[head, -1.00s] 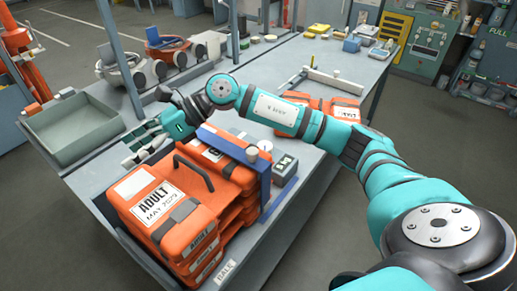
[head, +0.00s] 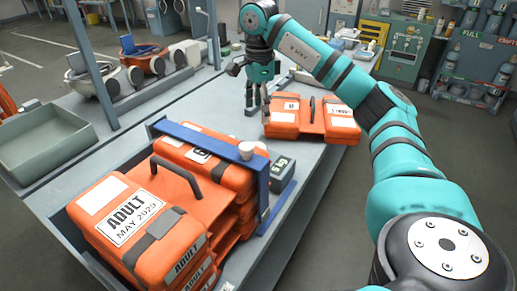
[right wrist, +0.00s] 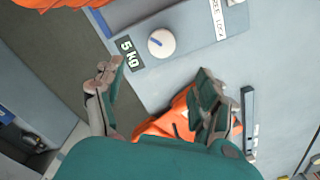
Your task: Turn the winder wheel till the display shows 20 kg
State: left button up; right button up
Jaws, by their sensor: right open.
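My right gripper (head: 256,108) is open and points down over the table beside the orange pack pair (head: 311,118); its spread fingers show in the right wrist view (right wrist: 157,98). A display (right wrist: 129,54) there reads 5 kg. A round white knob or wheel (right wrist: 161,42) sits next to it, apart from the fingers. In the head view a blue frame (head: 262,185) stands at the orange vest stack (head: 165,215), with a white knob (head: 247,150) and a small dark box with a display (head: 283,166), its number unclear. Whether both views show the same knob I cannot tell. My left gripper is out of view.
A grey-green tray (head: 45,147) stands at the left. Rack uprights (head: 90,65) rise behind it, with several headgear items (head: 140,62) beyond. A control cabinet (head: 400,48) stands at the back.

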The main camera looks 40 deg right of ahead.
notch_tip(320, 180, down, 12)
dwell(0.4)
jog(key=c, duration=1.2)
